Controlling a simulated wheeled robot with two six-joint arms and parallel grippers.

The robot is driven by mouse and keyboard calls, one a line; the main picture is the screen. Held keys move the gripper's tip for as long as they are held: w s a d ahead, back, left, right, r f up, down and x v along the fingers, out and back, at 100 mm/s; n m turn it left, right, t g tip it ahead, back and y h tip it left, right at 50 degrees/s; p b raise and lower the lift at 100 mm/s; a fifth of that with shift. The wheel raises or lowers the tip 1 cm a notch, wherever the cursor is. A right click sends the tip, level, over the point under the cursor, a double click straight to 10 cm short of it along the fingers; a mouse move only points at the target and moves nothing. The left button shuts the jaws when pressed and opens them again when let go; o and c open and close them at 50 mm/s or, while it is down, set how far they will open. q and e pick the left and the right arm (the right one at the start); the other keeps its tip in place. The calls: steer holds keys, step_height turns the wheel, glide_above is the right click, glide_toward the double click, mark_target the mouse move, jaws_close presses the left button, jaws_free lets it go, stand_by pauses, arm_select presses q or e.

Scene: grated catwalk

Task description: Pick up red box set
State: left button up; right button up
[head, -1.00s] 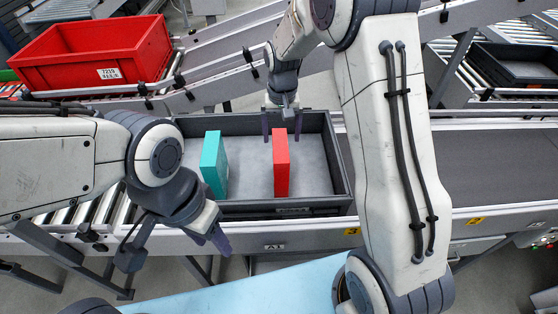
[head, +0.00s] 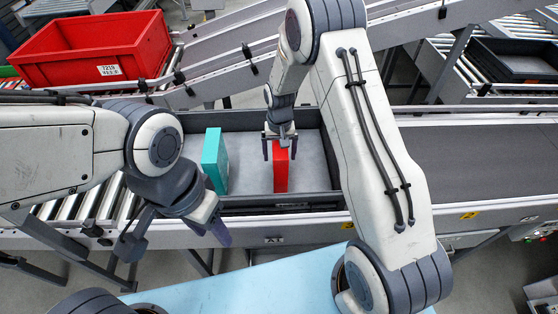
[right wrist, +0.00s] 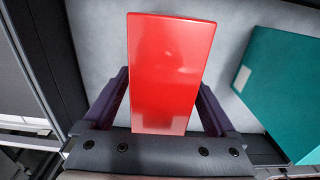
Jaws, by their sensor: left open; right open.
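The red box (head: 281,170) stands upright in a dark grey tote (head: 280,201) on the conveyor. It also shows in the right wrist view (right wrist: 167,75), between the fingers. My right gripper (head: 279,150) is open, with its fingers on either side of the red box's upper part. In the right wrist view a gap shows beside each finger, so the right gripper (right wrist: 165,100) does not grip the box. My left gripper (head: 208,232) is open and empty, in front of the tote at its left.
A teal box (head: 214,160) stands in the same tote to the left of the red one; it also shows in the right wrist view (right wrist: 285,95). A large red crate (head: 95,52) sits on the conveyor behind. The dark belt (head: 470,160) at right is bare.

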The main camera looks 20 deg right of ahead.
steer(key=shift+c, duration=0.3)
jaws_close()
steer(key=shift+r, duration=0.1)
